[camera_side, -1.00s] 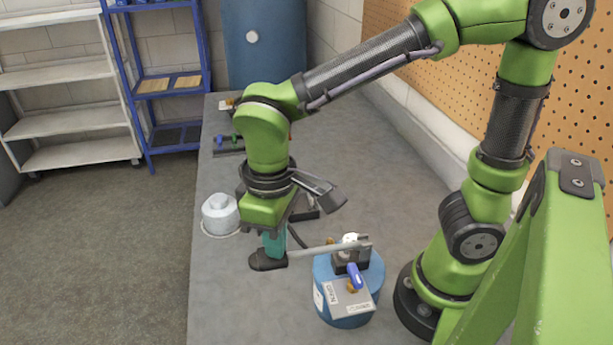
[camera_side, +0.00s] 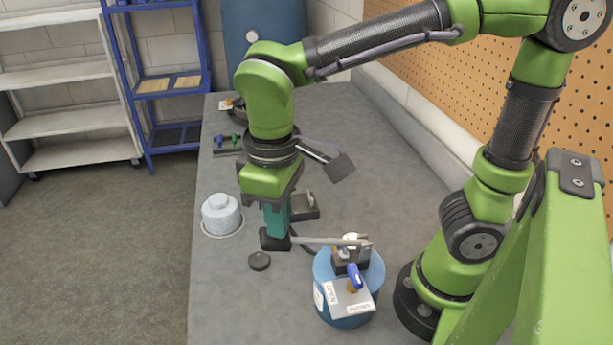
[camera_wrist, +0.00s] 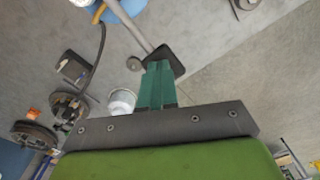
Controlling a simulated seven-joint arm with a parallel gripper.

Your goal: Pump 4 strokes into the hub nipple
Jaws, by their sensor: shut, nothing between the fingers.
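The pump (camera_side: 335,268) is a blue can with a valve fitting on top, a blue lever (camera_side: 354,275) and a small plate labelled OPEN. A long grey pump handle (camera_side: 320,241) reaches left from it to a black end pad (camera_side: 273,240). My gripper (camera_side: 277,232), with teal fingers, is shut at this pad; it also shows in the wrist view (camera_wrist: 157,66) overlapping the pad (camera_wrist: 165,58). Whether they touch is hard to tell. A black hose (camera_wrist: 99,58) runs toward dark round hub parts (camera_wrist: 68,106) at left. The nipple itself is too small to make out.
A pale blue lidded container (camera_side: 221,214) stands on a ring at the bench's left edge. A flat black disc (camera_side: 259,261) lies near the pad. A small rack with green and blue items (camera_side: 229,144) sits farther back. The front-left bench is bare.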

